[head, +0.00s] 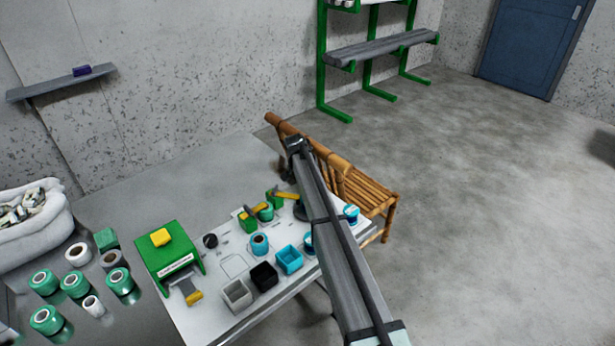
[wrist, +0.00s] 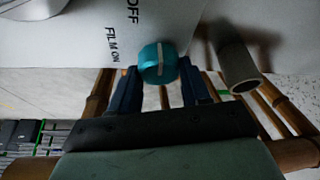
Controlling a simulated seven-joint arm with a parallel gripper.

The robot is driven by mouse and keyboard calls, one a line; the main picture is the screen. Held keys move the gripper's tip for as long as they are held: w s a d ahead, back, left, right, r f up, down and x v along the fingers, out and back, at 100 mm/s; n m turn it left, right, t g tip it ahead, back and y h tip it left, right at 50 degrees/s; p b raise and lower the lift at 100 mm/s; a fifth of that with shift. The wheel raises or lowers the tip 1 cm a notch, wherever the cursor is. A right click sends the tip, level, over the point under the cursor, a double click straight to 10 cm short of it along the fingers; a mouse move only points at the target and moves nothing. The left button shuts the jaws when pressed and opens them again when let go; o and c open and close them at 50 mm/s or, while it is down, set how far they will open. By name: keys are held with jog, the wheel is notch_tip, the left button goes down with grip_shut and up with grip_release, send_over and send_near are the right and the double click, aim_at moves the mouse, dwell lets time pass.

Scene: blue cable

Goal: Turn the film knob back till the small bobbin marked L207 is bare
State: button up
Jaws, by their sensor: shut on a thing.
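The teal film knob (wrist: 158,62) has a white line across its face. It shows in the wrist view, on the edge of a pale panel printed "OFF" and "FILM ON". My gripper (wrist: 160,76) is shut on the knob, with one dark finger on each side. A grey, bare-looking cylinder (wrist: 238,70) is right of the knob; I cannot tell whether it is a bobbin. In the head view, a teal spool (head: 260,244) stands on the white table (head: 215,262). No L207 mark is readable. My arm hides part of the table, and I cannot make out the knob there.
A green box (head: 165,250) with a yellow block stands at the table's left. Grey (head: 238,295), black (head: 264,277) and blue (head: 289,260) bins line the front. Open floor is at right.

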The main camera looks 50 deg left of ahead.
jog(key=n+y, duration=0.1)
jog(key=n, duration=0.2)
jog(key=n+g+y, duration=0.1)
jog(key=n, duration=0.1)
jog(key=shift+w+n, duration=0.1)
jog(key=shift+n, duration=0.6)
jog(key=o, duration=1.1)
jog(key=shift+c, duration=0.2)
jog(key=v, duration=1.4)
jog(key=shift+w, duration=0.25)
